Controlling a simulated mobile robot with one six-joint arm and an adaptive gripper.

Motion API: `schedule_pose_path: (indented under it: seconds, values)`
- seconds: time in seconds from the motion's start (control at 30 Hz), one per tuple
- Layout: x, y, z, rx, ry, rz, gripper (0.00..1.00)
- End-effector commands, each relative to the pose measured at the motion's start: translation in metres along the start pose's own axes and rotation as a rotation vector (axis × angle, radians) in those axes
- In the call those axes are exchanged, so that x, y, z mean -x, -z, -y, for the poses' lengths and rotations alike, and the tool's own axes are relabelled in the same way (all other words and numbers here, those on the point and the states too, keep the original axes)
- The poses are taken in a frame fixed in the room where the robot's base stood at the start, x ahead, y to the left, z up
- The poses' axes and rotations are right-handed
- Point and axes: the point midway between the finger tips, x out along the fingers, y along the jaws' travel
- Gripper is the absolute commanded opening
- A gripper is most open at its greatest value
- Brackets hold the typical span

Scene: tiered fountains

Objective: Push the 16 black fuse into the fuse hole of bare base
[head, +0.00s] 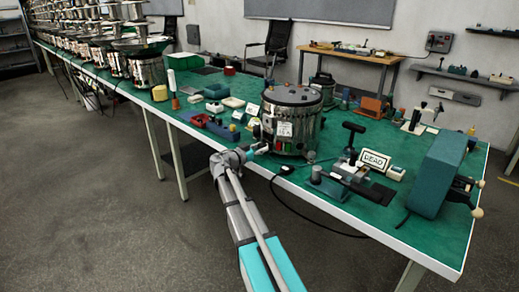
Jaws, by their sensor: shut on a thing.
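The bare base (292,122) is a shiny steel drum with a dark flat top and no bowl on it. It stands near the front edge of the green bench, with small labels on its front. My gripper (257,149) is at the lower left of the drum's front, close to its wall. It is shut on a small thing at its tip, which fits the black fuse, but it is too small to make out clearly. I cannot tell whether the fuse touches the drum. The fuse hole cannot be made out at this size.
A "DEAD" sign (375,160), a black-handled press (350,145) and a teal box (436,175) stand right of the drum. A red-and-blue tray (207,122) lies left of it. A black cable (280,200) hangs over the bench edge. Bowl-topped drums (148,66) stand far left.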

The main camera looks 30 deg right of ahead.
Motion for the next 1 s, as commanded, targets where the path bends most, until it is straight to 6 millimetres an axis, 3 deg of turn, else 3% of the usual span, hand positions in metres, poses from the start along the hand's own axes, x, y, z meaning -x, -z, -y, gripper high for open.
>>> schedule_pose_path:
  seconds: [0.27,0.3,0.5,1.0]
  values:
    - [-0.0050,0.0000,0.0003,0.000,0.000,0.000,0.13]
    - [-0.0047,0.0000,0.0002,0.000,0.001,0.000,0.47]
    - [-0.0046,0.0000,0.0001,0.000,0.000,0.000,0.81]
    - [-0.0015,0.0000,-0.0001,0.000,0.000,0.000,0.81]
